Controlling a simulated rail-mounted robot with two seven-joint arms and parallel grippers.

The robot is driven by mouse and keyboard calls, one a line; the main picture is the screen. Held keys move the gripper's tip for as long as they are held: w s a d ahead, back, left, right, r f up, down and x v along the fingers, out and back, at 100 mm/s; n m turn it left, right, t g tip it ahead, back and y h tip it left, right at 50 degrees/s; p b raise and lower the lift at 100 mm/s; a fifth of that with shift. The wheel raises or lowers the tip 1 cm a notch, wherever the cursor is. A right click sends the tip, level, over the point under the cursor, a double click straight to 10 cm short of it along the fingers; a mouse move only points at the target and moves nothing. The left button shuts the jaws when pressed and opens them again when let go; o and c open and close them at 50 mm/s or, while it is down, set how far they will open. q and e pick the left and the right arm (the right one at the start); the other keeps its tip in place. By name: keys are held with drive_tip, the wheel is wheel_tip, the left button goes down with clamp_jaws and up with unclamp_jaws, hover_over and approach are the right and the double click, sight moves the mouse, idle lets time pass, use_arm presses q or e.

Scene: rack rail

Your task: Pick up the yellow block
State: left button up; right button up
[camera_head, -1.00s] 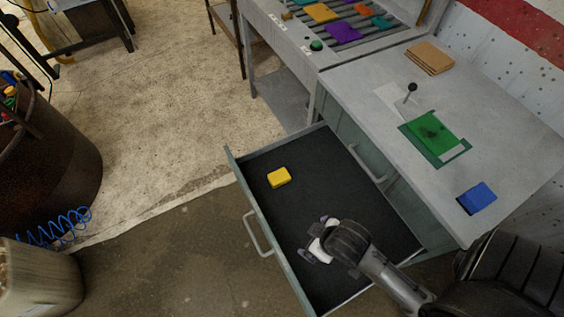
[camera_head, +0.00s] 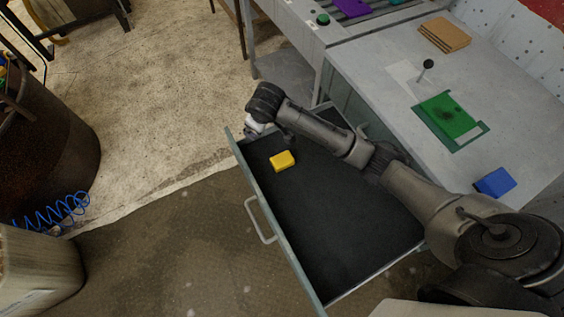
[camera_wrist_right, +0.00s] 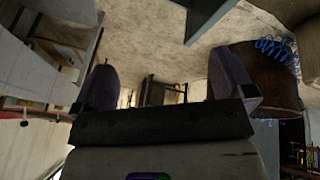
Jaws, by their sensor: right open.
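The yellow block (camera_head: 283,161) lies flat on the dark floor of the open drawer (camera_head: 330,230), near the drawer's far left corner. My right gripper (camera_head: 256,125) hangs over that corner, above and beyond the block in the head view, apart from it. In the right wrist view the two fingers of my right gripper (camera_wrist_right: 165,84) stand wide apart with nothing between them. The block does not show in the wrist view. My left gripper is in neither view.
The drawer front with its handle (camera_head: 260,221) faces the open floor. The worktop right of the drawer holds a blue block (camera_head: 494,182), a green plate (camera_head: 448,116), a small lever (camera_head: 426,68) and brown boards (camera_head: 444,34). A rusty barrel (camera_head: 50,140) stands at left.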

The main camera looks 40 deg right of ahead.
drive_tip(key=d+f+m+g, duration=0.2)
drive_tip(key=d+f+g, duration=0.15)
drive_tip(key=f, duration=0.25)
drive_tip(key=m+g+y, duration=0.1)
drive_tip(key=m+g, duration=0.1)
drive_tip(key=m, duration=0.2)
approach(282, 159)
drive_tip(key=shift+y, duration=0.3)
drive_tip(key=f+b, duration=0.1)
drive_tip(key=f, duration=0.1)
drive_tip(key=f+b, duration=0.1)
drive_tip(key=f, duration=0.1)
drive_tip(key=f+b, duration=0.1)
drive_tip(key=f, duration=0.1)
drive_tip(key=shift+s+d, duration=0.25)
drive_tip(key=shift+s, duration=0.05)
drive_tip(key=shift+s+a+f+b, duration=0.1)
drive_tip(key=shift+s+f+b, duration=0.05)
drive_tip(key=shift+f+b, duration=0.9)
drive_tip(key=shift+s+a+f+b, duration=0.15)
drive_tip(key=shift+f+b, duration=0.5)
drive_tip(key=shift+f, duration=0.85)
drive_tip(key=shift+d, duration=0.1)
drive_tip(key=shift+c, duration=0.2)
drive_tip(key=c, duration=0.7)
drive_tip(key=shift+r, duration=0.1)
